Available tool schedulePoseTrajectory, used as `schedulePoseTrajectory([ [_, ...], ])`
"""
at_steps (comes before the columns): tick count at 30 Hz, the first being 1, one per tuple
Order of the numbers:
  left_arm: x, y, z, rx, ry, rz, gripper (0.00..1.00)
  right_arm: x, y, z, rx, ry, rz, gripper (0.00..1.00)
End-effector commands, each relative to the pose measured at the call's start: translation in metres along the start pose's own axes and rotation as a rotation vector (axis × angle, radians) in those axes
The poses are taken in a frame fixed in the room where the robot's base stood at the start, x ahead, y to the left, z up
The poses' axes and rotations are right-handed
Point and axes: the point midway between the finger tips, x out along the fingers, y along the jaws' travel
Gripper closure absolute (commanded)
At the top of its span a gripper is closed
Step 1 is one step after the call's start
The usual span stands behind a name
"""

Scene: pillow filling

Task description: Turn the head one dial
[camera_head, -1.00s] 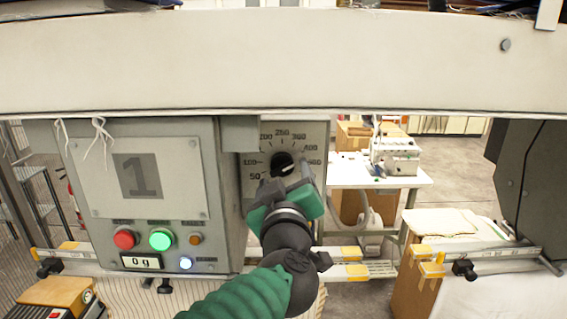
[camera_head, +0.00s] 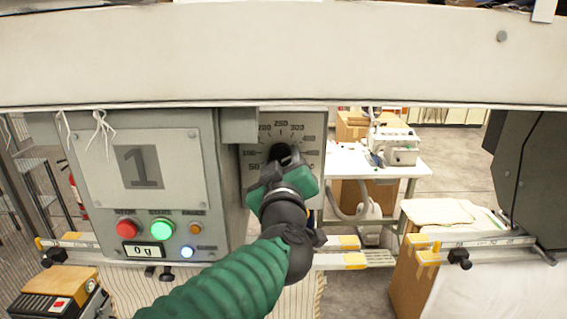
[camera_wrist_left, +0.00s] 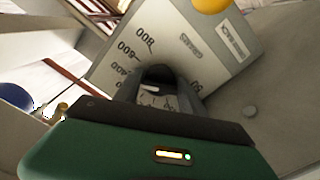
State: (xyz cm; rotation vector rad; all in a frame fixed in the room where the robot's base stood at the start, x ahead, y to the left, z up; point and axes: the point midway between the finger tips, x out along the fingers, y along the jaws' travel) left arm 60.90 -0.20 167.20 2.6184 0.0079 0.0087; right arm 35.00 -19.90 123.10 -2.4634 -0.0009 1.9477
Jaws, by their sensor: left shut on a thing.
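The black dial knob (camera_head: 281,154) sits on a pale scale plate (camera_head: 312,147) with printed numbers, on the right side of the head one panel (camera_head: 212,160) marked "1". My left gripper (camera_head: 280,165) is at the dial from the front and is shut on the knob. In the left wrist view the dark knob (camera_wrist_left: 158,75) shows between the fingers (camera_wrist_left: 165,92), with the numbered plate (camera_wrist_left: 205,45) behind it. The green gripper body hides the lower part of the plate in the head view. My right gripper is not in view.
The panel has a red button (camera_head: 127,228), a lit green button (camera_head: 161,228), an orange button (camera_head: 194,228) and a display (camera_head: 142,250) reading 0 g. A wide beige beam (camera_head: 280,52) crosses above. A white table (camera_head: 350,162) with a machine stands behind right.

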Motion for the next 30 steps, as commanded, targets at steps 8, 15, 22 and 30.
schedulePoseTrajectory([
  [8, 0.0, 0.001, 0.007, -0.042, -0.014, 0.003, 0.93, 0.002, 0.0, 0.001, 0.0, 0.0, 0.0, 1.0],
  [15, 0.0, 0.001, 0.008, -0.178, -0.014, 0.002, 0.93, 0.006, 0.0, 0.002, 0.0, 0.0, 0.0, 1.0],
  [22, 0.0, 0.002, 0.009, -0.337, -0.016, 0.0, 0.93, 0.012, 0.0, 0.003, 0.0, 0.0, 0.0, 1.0],
  [30, 0.0, 0.003, 0.009, -0.473, -0.017, -0.001, 0.93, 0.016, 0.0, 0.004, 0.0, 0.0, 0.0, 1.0],
])
